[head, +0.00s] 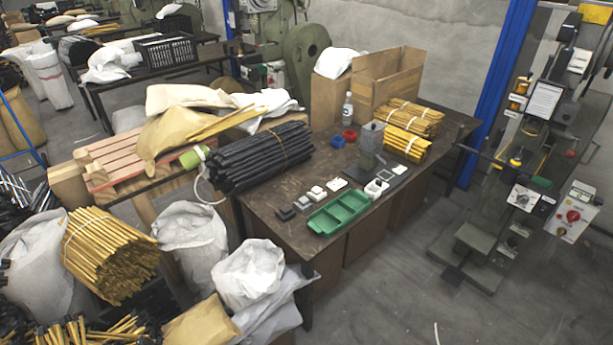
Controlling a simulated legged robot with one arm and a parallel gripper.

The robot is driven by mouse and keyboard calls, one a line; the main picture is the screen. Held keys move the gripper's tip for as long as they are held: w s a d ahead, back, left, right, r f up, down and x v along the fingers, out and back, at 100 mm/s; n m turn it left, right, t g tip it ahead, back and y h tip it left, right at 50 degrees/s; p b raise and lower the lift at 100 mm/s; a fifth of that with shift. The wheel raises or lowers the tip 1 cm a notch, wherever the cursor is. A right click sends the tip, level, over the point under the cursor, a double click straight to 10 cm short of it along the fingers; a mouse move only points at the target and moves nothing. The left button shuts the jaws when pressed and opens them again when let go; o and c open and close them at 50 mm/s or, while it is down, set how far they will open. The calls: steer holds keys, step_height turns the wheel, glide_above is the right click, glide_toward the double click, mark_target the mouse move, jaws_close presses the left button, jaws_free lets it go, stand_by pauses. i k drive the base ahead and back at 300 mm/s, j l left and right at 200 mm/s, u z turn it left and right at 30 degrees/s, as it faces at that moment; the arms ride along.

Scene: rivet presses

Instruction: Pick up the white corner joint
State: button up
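Several small block-like pieces sit in a row on the brown work table (262,216), behind the green tray. Two of them are white: one white piece (317,193) and another white piece (337,184) to its right. They are too small for me to tell which is the white corner joint. A larger white object (376,188) stands at the right end of the tray. My gripper is not in view.
A green tray (338,212) lies at the table's front edge. Dark pieces (286,212) sit left of the white ones.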

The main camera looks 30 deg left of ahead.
mark_target(317, 194)
steer(key=i+j+u, duration=0.55)
steer(key=i+u, duration=0.35)
steer(key=i, duration=0.4)
steer(key=j, duration=0.1)
